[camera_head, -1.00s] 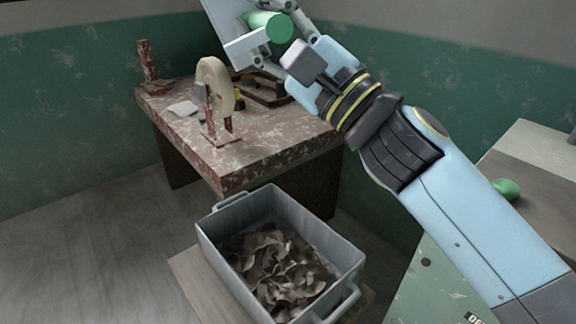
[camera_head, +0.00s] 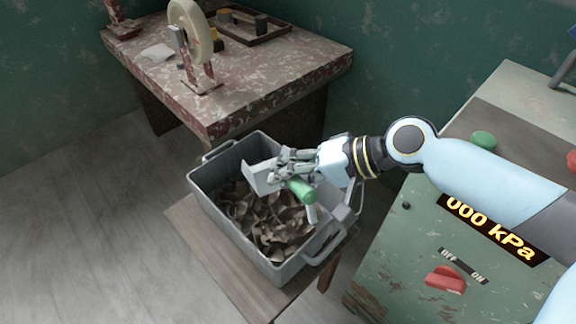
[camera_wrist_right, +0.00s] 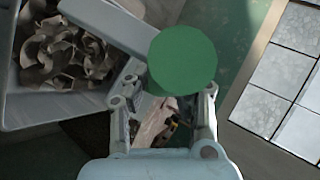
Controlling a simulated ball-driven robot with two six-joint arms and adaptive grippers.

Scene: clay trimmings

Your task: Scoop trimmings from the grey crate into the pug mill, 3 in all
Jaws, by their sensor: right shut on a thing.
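The grey crate (camera_head: 222,222) is in the middle of the head view, with curled grey-brown clay trimmings (camera_head: 255,213) inside. My right gripper (camera_head: 290,168) is shut on the green handle of a scoop (camera_head: 262,178) over the crate. The scoop's pale grey pan is above the trimmings; whether it touches them or holds any, I cannot tell. In the right wrist view the round end of the green handle (camera_wrist_right: 182,60) fills the middle, with the trimmings (camera_wrist_right: 65,50) at left. The green machine (camera_head: 395,265) at right, perhaps the pug mill, shows a 000 kPa display. My left gripper is not in view.
The crate stands on a low wooden stand (camera_head: 190,225). A mottled red table (camera_head: 270,75) behind holds a pale wheel (camera_head: 190,30) on a stand and a dark tray (camera_head: 245,35). The machine has a red switch (camera_head: 445,280). Open floor lies at left.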

